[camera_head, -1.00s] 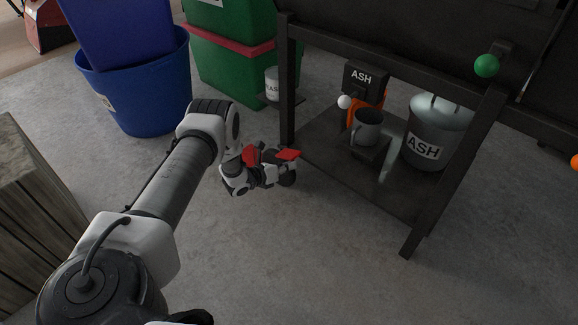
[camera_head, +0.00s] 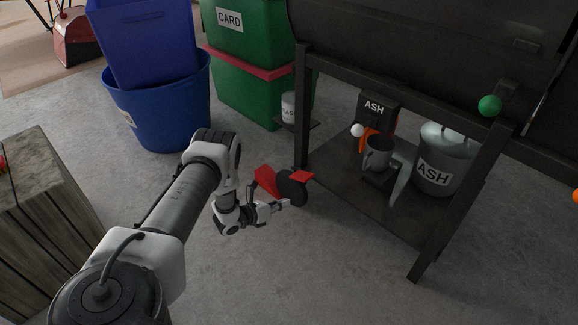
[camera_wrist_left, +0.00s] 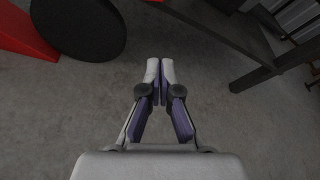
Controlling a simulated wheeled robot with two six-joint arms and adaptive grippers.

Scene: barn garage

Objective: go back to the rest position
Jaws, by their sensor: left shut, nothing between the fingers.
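My left gripper (camera_head: 280,205) is at the end of the arm that comes in from the left, low over the concrete floor and left of the black stand's near-left leg. In the left wrist view its two fingers (camera_wrist_left: 160,80) are together, with nothing between them and bare floor beyond. A red thing with a dark round part (camera_head: 292,187) is just behind the gripper in the head view; it also shows at the upper left of the wrist view (camera_wrist_left: 80,28). My right gripper is not in view.
The black stand (camera_head: 400,80) has a low shelf with an ASH bucket (camera_head: 445,160), a grey mug (camera_head: 378,153) and a dark ASH box (camera_head: 376,106). Blue bins (camera_head: 160,105) and green crates (camera_head: 245,85) stand behind. A wooden crate (camera_head: 40,210) is at left.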

